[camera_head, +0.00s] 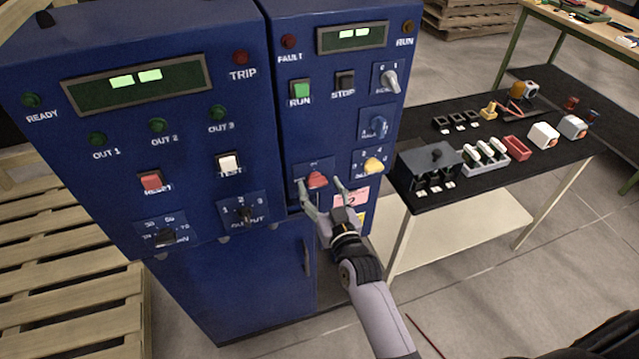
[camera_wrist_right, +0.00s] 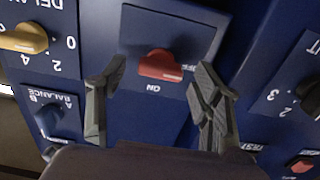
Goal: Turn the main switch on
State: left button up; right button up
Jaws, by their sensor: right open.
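The main switch is a red rotary knob (camera_head: 317,180) low on the right blue control cabinet. It also shows in the right wrist view (camera_wrist_right: 160,64), lying crosswise on a dark plate with the label "ON" below it in that picture. My right gripper (camera_head: 321,191) is open, its two fingers on either side of the red knob. In the right wrist view the fingers (camera_wrist_right: 158,84) stand apart with the knob between and slightly beyond their tips. I see no contact with the knob. My left gripper is not in view.
A yellow knob (camera_head: 373,165) and a blue selector (camera_head: 377,126) sit near the red knob, with a green RUN button (camera_head: 301,89) above. A black-topped bench (camera_head: 560,165) with parts stands to the right. Wooden pallets (camera_head: 70,270) lie at the left.

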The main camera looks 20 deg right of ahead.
jog(key=shift+w, duration=0.6)
jog(key=shift+c, duration=0.6)
jog(key=c, duration=1)
